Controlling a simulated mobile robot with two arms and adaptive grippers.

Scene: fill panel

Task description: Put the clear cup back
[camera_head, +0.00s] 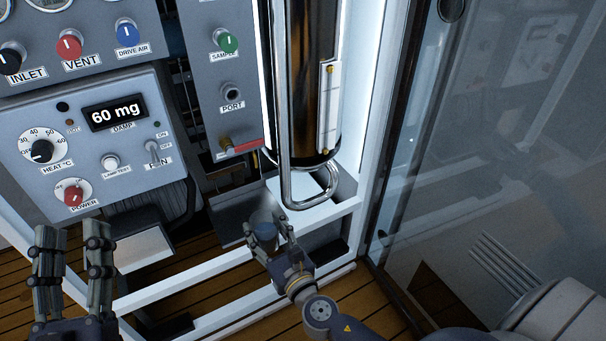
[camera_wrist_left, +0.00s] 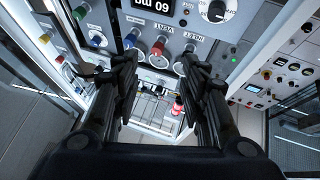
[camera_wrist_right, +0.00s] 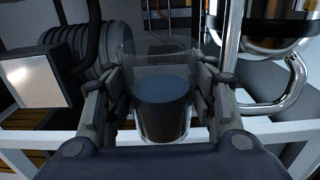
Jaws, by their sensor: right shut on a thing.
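The clear cup (camera_wrist_right: 165,105) is upright between the fingers of my right gripper (camera_wrist_right: 168,95) in the right wrist view, with dark liquid or a dark filling in its lower part. My right gripper is shut on it. In the head view the cup (camera_head: 264,228) is small, held by my right gripper (camera_head: 266,232) below the port panel and beside the bent metal pipe. My left gripper (camera_head: 72,262) is open and empty at the lower left of the head view; its spread fingers also show in the left wrist view (camera_wrist_left: 160,85).
The control panel (camera_head: 125,150) with a 60 mg display is at the left. A shiny cylinder (camera_head: 300,80) with a looped metal pipe (camera_head: 310,200) stands right of the cup. White frame rails (camera_head: 215,268) run below. A glass door (camera_head: 470,150) stands at the right.

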